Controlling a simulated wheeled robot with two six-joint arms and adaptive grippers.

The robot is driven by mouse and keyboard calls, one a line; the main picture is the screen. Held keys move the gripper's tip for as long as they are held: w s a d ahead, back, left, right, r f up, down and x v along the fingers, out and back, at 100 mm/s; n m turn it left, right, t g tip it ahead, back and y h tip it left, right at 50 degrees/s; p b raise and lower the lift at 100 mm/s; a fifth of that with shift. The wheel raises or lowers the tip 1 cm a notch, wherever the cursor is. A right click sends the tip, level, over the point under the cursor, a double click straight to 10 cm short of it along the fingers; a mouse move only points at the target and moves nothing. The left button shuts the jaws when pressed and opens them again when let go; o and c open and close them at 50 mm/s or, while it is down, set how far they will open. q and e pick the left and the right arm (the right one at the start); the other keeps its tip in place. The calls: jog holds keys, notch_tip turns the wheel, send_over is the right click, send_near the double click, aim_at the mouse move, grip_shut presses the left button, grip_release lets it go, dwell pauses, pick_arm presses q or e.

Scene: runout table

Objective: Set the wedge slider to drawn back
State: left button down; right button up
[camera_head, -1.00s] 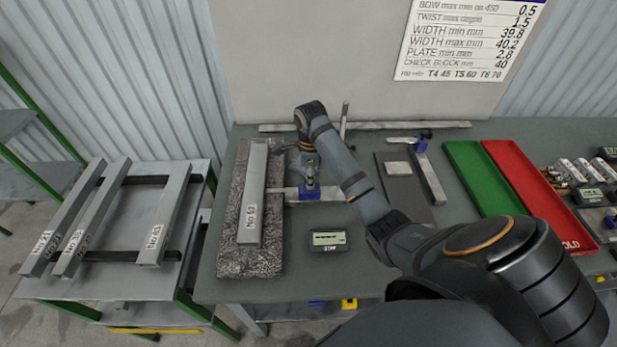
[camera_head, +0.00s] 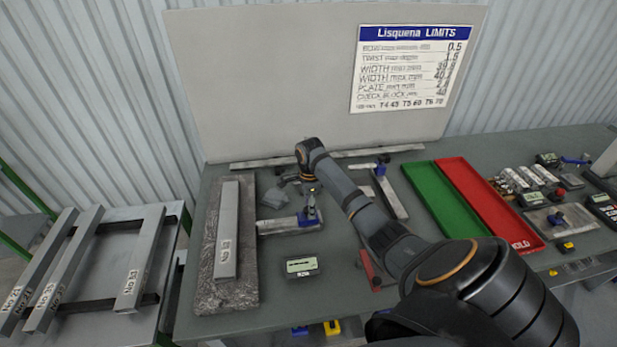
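A flat steel gauge bar (camera_head: 275,227) with a blue block (camera_head: 308,219) lies right of the long workpiece. A second steel bar (camera_head: 391,196) with a blue block (camera_head: 383,159) lies farther right. I cannot tell for sure which one carries the wedge slider, or its setting. My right gripper (camera_head: 311,198) points down just above the first blue block. Its fingers are small and partly blend with the block, so I cannot tell whether they are open or touching it. My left gripper is not in view.
A grey workpiece (camera_head: 227,232) lies on a speckled slab (camera_head: 210,285) at left. A small display (camera_head: 301,266) stands in front of the bar. Green (camera_head: 442,200) and red (camera_head: 482,200) trays lie at right. My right arm crosses the table's middle and hides part of it.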

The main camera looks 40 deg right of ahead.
jog(key=shift+w+a+r, duration=0.1)
jog(key=shift+a, duration=0.05)
notch_tip(320, 180, up, 7)
jog(key=shift+r, duration=0.15)
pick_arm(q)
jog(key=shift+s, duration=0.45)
